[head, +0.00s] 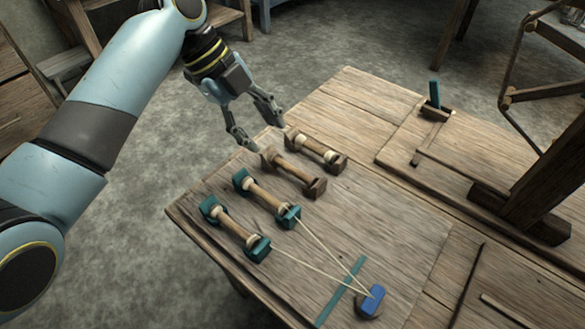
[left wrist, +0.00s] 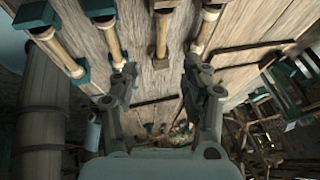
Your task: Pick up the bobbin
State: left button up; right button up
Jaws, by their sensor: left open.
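Several wooden bobbins lie in a slanted row on the table (head: 390,235). Two have teal ends: the nearest bobbin (head: 234,228) and the second bobbin (head: 265,198). Two have brown ends: the third bobbin (head: 294,172) and the farthest bobbin (head: 316,151). My left gripper (head: 265,136) is open and empty at the far-left ends of the brown bobbins, apparently above the table edge. In the left wrist view, the brown third bobbin (left wrist: 162,35) lies ahead between the open fingers (left wrist: 160,78), apart from them. My right gripper is not in view.
Pale threads run from the teal bobbins to a blue block (head: 371,301) beside a teal strip (head: 341,291). A small wooden holder with a teal piece (head: 435,96) stands at the back. A loom frame (head: 545,185) rises at right. The table's middle is clear.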

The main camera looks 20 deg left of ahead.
pick_arm(q)
jog(key=b, duration=0.2)
send_over(288, 166)
jog(key=s+a, duration=0.1)
jog(key=a, duration=0.1)
notch_tip(288, 166, down, 5)
jog(key=shift+a+r, duration=0.1)
jog(key=shift+r, duration=0.05)
jog(key=shift+f, duration=0.25)
jog(key=b+x, duration=0.1)
jog(key=x, duration=0.3)
jog(key=shift+w+f+b, duration=0.25)
jog(key=shift+f+b, duration=0.1)
jog(key=shift+b, duration=0.05)
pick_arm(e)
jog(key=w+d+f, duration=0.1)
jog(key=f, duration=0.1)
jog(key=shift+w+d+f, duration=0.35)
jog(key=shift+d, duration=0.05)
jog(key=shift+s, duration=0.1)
